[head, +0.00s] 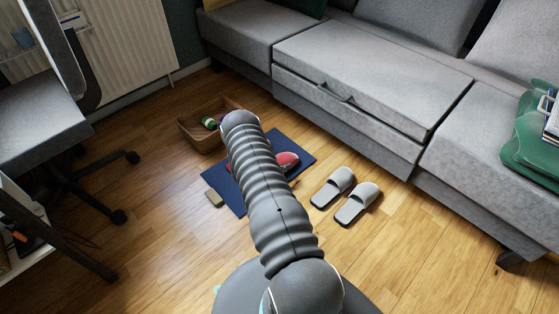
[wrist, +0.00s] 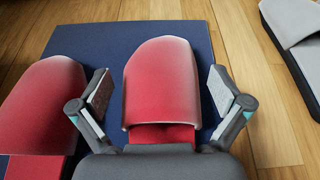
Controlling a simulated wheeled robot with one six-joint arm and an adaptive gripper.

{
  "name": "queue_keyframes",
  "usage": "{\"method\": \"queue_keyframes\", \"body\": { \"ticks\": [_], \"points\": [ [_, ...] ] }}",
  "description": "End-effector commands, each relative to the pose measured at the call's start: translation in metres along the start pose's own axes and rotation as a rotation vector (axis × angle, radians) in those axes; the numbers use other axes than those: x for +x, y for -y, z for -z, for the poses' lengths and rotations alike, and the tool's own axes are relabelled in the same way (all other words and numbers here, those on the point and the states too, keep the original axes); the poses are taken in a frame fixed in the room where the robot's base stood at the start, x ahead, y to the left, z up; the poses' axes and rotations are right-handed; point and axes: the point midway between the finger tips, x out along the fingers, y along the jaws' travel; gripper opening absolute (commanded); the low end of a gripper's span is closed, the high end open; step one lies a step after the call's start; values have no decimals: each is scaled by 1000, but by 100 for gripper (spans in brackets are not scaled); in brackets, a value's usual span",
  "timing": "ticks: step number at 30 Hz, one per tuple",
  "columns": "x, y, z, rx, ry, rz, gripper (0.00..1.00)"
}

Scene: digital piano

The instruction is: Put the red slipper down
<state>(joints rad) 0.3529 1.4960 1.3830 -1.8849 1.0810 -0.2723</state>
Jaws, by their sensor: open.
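In the wrist view, a red slipper (wrist: 161,85) lies on a dark blue mat (wrist: 100,38), between the two fingers of my gripper (wrist: 160,92). The fingers are open, with a gap between each finger and the slipper's sides. A second red slipper (wrist: 42,105) lies to the left, just outside the left finger, and is cut off by the picture's edge. In the head view, my arm covers part of the blue mat (head: 300,148). One red slipper (head: 287,160) shows to the right of the arm; my gripper is hidden there.
A pair of grey slippers (head: 357,203) stands on the wooden floor right of the mat. A wooden crate (head: 203,138) with a green item sits behind it. A small tan block (head: 214,198) lies by the mat's left edge. A grey sofa (head: 365,85) borders the back; an office chair (head: 45,115) is left.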

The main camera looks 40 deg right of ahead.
Motion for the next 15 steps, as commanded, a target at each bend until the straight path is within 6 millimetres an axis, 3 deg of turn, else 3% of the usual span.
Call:
{"method": "queue_keyframes", "body": {
  "ticks": [5, 15],
  "points": [
    [-14, -1, -1, -2, -1, -2, 100],
    [-81, -1, -2, -2, -1, -3, 100]
  ]
}}
